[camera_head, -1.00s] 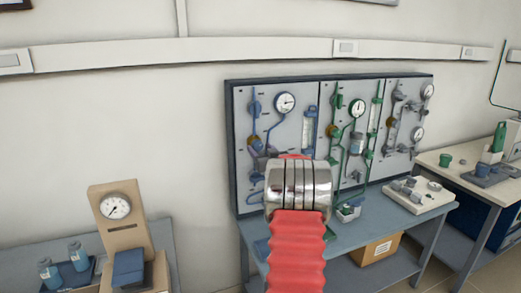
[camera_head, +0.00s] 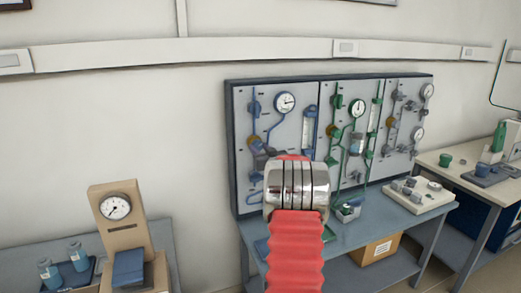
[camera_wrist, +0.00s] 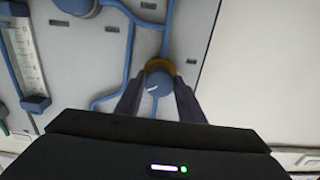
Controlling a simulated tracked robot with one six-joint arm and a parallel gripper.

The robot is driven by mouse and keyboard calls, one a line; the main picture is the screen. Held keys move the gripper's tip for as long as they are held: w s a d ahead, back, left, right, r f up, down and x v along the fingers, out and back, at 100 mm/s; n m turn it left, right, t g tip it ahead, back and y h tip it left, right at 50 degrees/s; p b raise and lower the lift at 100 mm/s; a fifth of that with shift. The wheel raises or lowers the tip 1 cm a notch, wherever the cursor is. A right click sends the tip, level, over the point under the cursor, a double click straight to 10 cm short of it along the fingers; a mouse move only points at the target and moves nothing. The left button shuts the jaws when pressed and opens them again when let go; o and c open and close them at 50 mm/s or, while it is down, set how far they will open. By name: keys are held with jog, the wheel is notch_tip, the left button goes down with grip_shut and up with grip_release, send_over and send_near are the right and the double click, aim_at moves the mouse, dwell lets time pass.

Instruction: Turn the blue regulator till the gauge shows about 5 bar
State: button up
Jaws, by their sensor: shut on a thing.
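The blue regulator knob (camera_wrist: 158,82), with a white pointer mark and a brass-coloured collar behind it, is on the blue panel line. In the wrist view the two dark fingers of my gripper (camera_wrist: 158,92) lie on either side of the knob, shut on it. In the head view my gripper (camera_head: 260,147) is at the left panel, partly hidden behind my own arm. The gauge (camera_head: 284,104) is up and to the right of the regulator, with a white face. Its dark needle points roughly right, but its numbers are too small to read.
A flow tube (camera_head: 308,124) stands right of the blue line. The green-line panel (camera_head: 345,90) and a grey-line panel are further right. A bench (camera_head: 345,231) with a white tray (camera_head: 418,200) stands below. A beige gauge stand (camera_head: 120,212) is at left.

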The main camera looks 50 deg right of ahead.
jog(key=shift+c, duration=0.2)
jog(key=shift+d+n, duration=0.1)
jog(key=shift+n, duration=1.1)
jog(key=o, duration=1)
jog(key=shift+o, duration=0.2)
jog(key=shift+s, duration=0.1)
jog(key=v, duration=1.3)
jog(key=shift+s+a, duration=0.25)
jog(key=shift+f, duration=0.1)
